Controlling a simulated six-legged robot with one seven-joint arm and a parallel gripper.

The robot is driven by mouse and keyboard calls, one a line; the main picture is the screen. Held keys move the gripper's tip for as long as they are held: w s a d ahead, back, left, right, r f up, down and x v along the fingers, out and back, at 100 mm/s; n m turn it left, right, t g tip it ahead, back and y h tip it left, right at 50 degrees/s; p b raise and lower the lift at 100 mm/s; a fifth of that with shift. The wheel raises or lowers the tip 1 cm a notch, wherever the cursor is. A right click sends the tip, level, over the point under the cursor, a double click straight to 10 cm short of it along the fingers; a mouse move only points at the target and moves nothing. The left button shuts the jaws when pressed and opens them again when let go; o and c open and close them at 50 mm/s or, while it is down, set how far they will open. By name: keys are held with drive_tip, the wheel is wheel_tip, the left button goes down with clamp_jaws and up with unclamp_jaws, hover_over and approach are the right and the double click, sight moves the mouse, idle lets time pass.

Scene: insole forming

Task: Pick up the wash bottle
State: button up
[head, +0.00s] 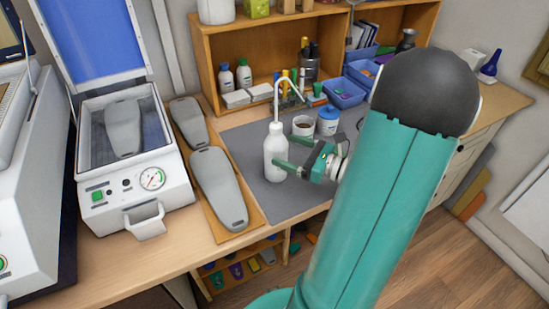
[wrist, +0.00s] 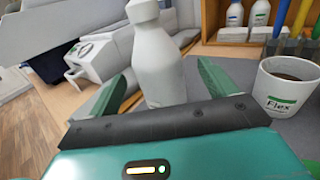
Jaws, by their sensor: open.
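The wash bottle (head: 275,153) is white with a bent spout tube and stands upright on the grey mat (head: 258,192). My gripper (head: 281,156) is at the bottle from the right in the head view, with its green fingers open. In the wrist view the bottle (wrist: 158,60) stands between and slightly beyond the two fingers (wrist: 165,85), with its top cut off by the frame. A gap shows on the right side between bottle and finger; whether the left finger touches it I cannot tell.
A cup labelled Flex (wrist: 285,88) stands close to the right finger in the wrist view. A blue-lidded jar (head: 328,121) stands behind my gripper. Grey insole forms (head: 218,185) lie left of the mat, beside a press machine (head: 132,165). A wooden shelf (head: 205,60) stands behind.

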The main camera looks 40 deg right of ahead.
sight(270, 144)
drive_tip(key=shift+x, duration=3.1)
drive_tip(key=shift+a, duration=0.15)
drive_tip(key=c, duration=1.4)
